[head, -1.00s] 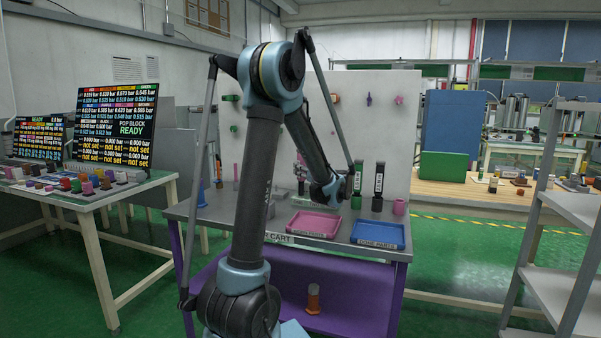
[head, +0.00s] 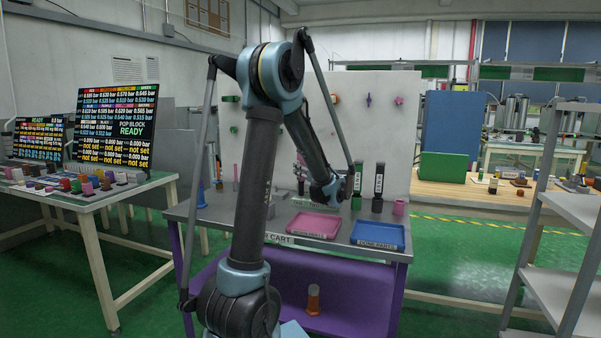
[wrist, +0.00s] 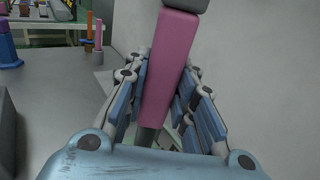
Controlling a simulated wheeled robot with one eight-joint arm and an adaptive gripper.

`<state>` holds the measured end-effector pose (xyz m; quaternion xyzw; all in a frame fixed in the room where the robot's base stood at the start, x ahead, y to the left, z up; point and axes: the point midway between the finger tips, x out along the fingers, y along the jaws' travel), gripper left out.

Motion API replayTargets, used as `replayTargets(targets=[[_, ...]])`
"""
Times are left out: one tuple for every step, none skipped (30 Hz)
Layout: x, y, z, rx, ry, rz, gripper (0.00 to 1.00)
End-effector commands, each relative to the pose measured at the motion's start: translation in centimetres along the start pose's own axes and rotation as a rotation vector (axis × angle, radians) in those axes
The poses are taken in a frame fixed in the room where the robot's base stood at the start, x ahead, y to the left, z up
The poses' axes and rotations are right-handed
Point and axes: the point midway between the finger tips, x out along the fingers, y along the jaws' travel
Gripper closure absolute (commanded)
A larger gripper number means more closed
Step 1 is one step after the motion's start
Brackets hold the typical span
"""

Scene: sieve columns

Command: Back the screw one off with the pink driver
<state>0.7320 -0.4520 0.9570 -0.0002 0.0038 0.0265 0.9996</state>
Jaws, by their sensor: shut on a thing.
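The pink driver (wrist: 172,40) has a thick pink handle with a dark grey end and a grey shaft at its lower end. It stands slightly tilted between the blue fingers of my gripper (wrist: 164,85) in the wrist view. The fingers are shut on its handle from both sides. I cannot pick out screw one in either view, nor see what the driver's tip touches.
The cart top holds a pink tray (head: 314,226), a blue tray (head: 378,245) and two dark labelled columns, one with a green base (head: 357,202). A pale upright panel (head: 385,125) with coloured knobs stands behind. An orange-based bottle (head: 313,301) is on the lower shelf.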

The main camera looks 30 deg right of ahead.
Motion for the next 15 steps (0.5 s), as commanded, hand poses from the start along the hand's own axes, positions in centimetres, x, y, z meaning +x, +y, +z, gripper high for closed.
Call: replayTargets(targets=[[0.0,0.0,-0.1,-0.001,0.002,0.0,1.0],[0.0,0.0,0.0,-0.001,0.002,0.0,1.0],[0.0,0.0,0.0,-0.001,0.002,0.0,1.0],[0.0,0.0,0.0,-0.001,0.002,0.0,1.0],[0.0,0.0,0.0,-0.001,0.002,0.0,1.0],[0.0,0.0,0.0,-0.001,0.002,0.0,1.0],[0.0,0.0,0.0,-0.001,0.002,0.0,1.0],[0.0,0.0,0.1,-0.001,0.002,0.0,1.0],[0.0,0.0,0.2,-0.001,0.002,0.0,1.0],[0.0,0.0,0.3,-0.001,0.002,0.0,1.0],[0.0,0.0,0.5,-0.001,0.002,0.0,1.0],[0.0,0.0,0.8,-0.001,0.001,0.0,1.0],[0.0,0.0,1.0,-0.001,0.001,0.0,1.0],[0.0,0.0,1.2,-0.001,0.001,0.0,1.0],[0.0,0.0,1.4,0.0,0.001,0.0,1.0]])
